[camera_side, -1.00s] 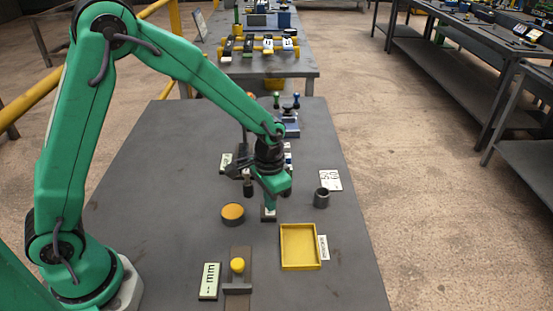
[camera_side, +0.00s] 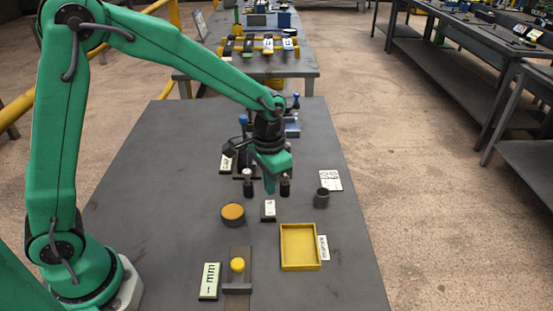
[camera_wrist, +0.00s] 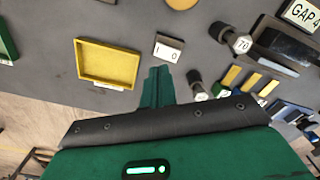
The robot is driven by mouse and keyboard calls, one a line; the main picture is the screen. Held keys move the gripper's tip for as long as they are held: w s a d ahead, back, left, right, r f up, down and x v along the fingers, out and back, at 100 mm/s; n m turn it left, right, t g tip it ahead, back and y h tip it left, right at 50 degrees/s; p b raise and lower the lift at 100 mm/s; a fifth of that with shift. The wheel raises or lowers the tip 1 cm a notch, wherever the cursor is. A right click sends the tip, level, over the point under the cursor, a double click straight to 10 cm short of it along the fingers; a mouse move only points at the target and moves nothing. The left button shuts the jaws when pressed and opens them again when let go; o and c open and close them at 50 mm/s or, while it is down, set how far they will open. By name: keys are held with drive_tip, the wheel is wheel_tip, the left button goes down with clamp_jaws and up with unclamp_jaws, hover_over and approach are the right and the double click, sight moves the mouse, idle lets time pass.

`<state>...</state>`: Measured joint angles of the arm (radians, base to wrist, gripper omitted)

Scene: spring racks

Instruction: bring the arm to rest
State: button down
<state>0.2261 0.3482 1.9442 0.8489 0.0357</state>
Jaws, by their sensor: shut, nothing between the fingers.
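My gripper (camera_side: 270,184) is green, points down and hangs above the grey table, with its fingers together and nothing between them. In the wrist view my gripper (camera_wrist: 157,82) shows its shut fingers at the middle of the picture. A small block with a white label (camera_side: 268,210) sits on the table just below and in front of the fingertips. In the wrist view the labelled block (camera_wrist: 168,49) reads "1 0" and is apart from the fingers. The table (camera_side: 165,215) is wide and mostly bare on its left.
A yellow tray (camera_side: 300,247) lies front right of my gripper. A round orange-topped tin (camera_side: 233,214) stands to the left. A dark cup (camera_side: 321,198) stands to the right. A yellow-knobbed slide (camera_side: 237,266) and a "mm" plate (camera_side: 209,281) lie in front. Dark posts (camera_side: 248,185) stand close by.

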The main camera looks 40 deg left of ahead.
drive_tip(key=shift+r, duration=0.3)
drive_tip(key=s+a+r+n+t, duration=0.1)
drive_tip(key=s+a+r+t, duration=0.1)
drive_tip(key=s+a+r, duration=0.2)
drive_tip(key=s+a+r+n+t, duration=0.2)
drive_tip(key=s+a+r, duration=0.3)
drive_tip(key=s+r, duration=0.5)
drive_tip(key=shift+s+a+r+t, duration=0.3)
drive_tip(key=shift+s+t, duration=0.5)
drive_tip(key=shift+s, duration=1.35)
drive_tip(key=shift+w+d+r, duration=0.15)
idle(1.1)
